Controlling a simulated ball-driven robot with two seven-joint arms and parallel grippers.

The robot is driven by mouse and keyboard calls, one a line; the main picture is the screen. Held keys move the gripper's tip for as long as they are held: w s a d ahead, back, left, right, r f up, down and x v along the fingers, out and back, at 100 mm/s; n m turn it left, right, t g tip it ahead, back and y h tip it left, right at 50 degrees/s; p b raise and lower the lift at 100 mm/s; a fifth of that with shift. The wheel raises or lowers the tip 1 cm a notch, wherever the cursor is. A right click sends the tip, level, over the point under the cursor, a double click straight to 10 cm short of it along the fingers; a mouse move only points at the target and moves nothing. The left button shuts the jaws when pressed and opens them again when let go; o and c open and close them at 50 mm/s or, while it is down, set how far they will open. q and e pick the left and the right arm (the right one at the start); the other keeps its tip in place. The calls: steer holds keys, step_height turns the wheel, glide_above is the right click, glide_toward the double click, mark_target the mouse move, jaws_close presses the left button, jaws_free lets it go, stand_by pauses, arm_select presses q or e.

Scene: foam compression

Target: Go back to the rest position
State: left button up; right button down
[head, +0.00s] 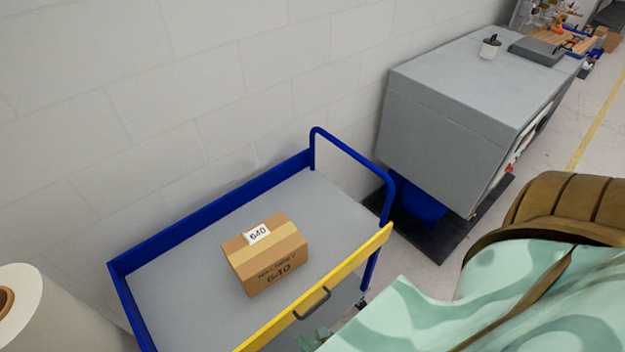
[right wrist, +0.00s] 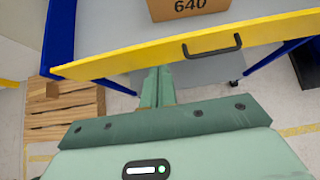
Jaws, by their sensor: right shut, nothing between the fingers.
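My right gripper (head: 318,338) shows at the bottom of the head view, partly cut off, beside the near yellow edge of a cart. In the right wrist view its green fingers (right wrist: 157,88) are together, with nothing between them, just below the yellow edge. My left gripper is in neither view. A cardboard box (head: 265,255) marked 640 lies on the grey bed of the cart (head: 180,290), apart from my gripper. The box's lower part also shows at the top of the right wrist view (right wrist: 188,8).
The cart has a blue frame, a yellow front edge (head: 350,266) and a dark handle (head: 312,303). A grey cabinet (head: 450,100) stands at the right by the white wall. A large roll (head: 50,315) is at lower left. Wooden pallets (right wrist: 65,110) lie on the floor.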

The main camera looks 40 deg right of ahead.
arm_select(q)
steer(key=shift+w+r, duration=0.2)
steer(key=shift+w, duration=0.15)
arm_select(e)
steer(key=shift+v, duration=1.65)
